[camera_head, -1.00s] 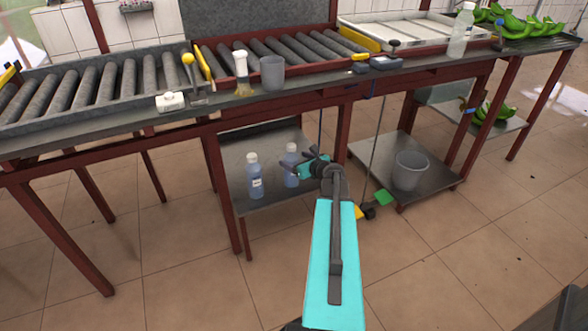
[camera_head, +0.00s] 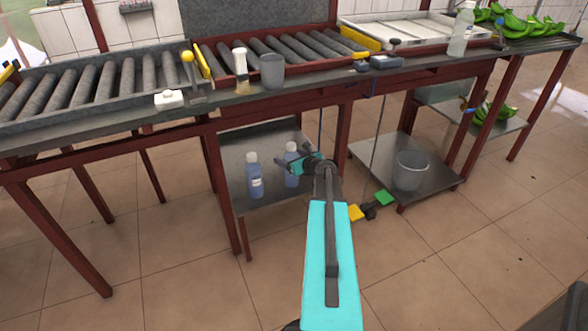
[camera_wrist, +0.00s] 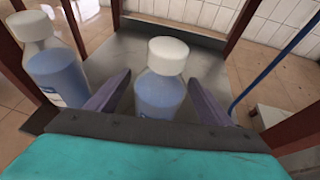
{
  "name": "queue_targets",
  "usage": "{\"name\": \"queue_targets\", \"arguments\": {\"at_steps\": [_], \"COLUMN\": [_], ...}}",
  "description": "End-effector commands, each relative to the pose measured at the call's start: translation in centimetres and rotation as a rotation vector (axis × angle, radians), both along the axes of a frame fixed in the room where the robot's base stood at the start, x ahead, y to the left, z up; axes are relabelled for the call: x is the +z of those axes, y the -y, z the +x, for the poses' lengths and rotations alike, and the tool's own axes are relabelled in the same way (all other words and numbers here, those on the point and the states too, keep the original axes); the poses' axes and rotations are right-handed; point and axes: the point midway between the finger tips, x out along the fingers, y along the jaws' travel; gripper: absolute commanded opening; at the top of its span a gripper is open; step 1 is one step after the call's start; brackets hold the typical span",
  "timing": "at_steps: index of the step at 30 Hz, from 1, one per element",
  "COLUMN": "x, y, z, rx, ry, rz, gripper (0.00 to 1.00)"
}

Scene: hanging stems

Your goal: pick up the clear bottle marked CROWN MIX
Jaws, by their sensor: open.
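Two clear bottles with white caps and bluish contents stand upright on the lower shelf under the bench. The left bottle (camera_head: 254,178) shows a white label too small to read; it also shows at the left of the wrist view (camera_wrist: 56,68). The right bottle (camera_head: 291,178) is partly hidden by my gripper (camera_head: 298,163). In the wrist view this right bottle (camera_wrist: 160,92) stands between my two dark open fingers (camera_wrist: 161,85), its lower part hidden by the gripper body. No contact shows. I cannot read CROWN MIX on any bottle.
The grey shelf (camera_head: 235,197) has dark red legs beside it, and the bench top passes above. Another clear bottle (camera_head: 461,30) stands on the bench at upper right. A grey bucket (camera_head: 409,170) stands on the right lower shelf. A blue hose (camera_wrist: 268,75) hangs right of the fingers.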

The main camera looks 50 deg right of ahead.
Motion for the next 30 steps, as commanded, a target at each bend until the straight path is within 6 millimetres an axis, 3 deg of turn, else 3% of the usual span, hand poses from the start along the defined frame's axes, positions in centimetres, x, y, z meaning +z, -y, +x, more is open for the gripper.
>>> {"name": "queue_targets", "arguments": {"at_steps": [7, 25, 26, 30], "x": [-0.9, -0.9, -0.9, -0.9], "y": [0.5, 0.5, 0.5, 0.5], "z": [1.9, 2.0, 2.0, 2.0], "rx": [0.0, -0.001, -0.001, -0.001], "ry": [0.0, 0.0, 0.0, 0.0], "rz": [-0.001, -0.001, -0.001, 0.0], "gripper": [0.74, 0.74, 0.72, 0.49]}}
